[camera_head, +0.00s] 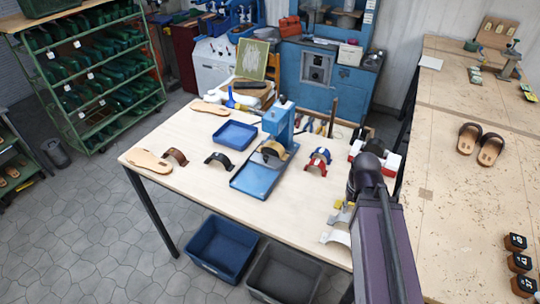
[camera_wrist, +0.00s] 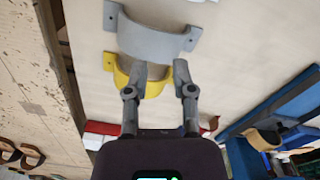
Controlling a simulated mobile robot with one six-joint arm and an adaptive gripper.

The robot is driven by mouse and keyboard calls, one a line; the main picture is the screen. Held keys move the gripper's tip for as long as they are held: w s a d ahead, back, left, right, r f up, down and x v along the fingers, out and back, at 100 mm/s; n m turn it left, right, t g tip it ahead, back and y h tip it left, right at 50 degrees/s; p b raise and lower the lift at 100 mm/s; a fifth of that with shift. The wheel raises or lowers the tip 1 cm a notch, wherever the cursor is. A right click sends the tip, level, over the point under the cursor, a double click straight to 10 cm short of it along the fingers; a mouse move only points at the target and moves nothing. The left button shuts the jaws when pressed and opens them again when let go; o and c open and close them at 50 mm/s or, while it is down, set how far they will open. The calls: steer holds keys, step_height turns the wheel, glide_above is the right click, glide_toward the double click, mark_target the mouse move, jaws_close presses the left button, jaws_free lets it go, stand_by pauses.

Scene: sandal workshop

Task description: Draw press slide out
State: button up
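The blue press (camera_head: 279,123) stands on the pale work table. Its blue slide or base plate (camera_head: 257,181) extends toward the table's front, and a tan curved strap (camera_head: 273,148) sits at the press head. I cannot make out a handle on the slide. My gripper (camera_wrist: 160,70) is open and empty, above the yellow strap (camera_wrist: 153,87) and close to a grey strap (camera_wrist: 150,42), well away from the press. My arm hides the gripper in the head view.
A blue tray (camera_head: 235,135) and a black strap (camera_head: 219,160) lie left of the press. Two bins (camera_head: 222,247) stand below the table's front edge. A workbench (camera_head: 460,200) with sandals is at right.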

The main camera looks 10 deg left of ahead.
steer(key=shift+o, duration=1.2)
steer(key=w+a+r+n+t+p, duration=0.2)
steer(key=w+a+r+p, duration=0.2)
steer(key=w+a, duration=0.6)
steer(key=shift+w+a+r, duration=0.15)
steer(key=shift+w+a, duration=0.15)
steer(key=shift+a, duration=0.2)
steer(key=n+t+y+p, duration=0.2)
steer(key=n+p, duration=0.1)
steer(key=p, duration=0.1)
glide_toward(266, 157)
steer(key=a+v, duration=0.1)
steer(key=v, duration=0.4)
steer(key=shift+w+d, duration=0.15)
steer(key=shift+d, duration=0.25)
steer(key=shift+f+b, duration=0.3)
steer(key=shift+b, duration=0.05)
steer(key=b+x, duration=1.2)
steer(key=x, duration=0.1)
steer(key=shift+w+f, duration=0.15)
steer(key=shift+f, duration=0.05)
jaws_close()
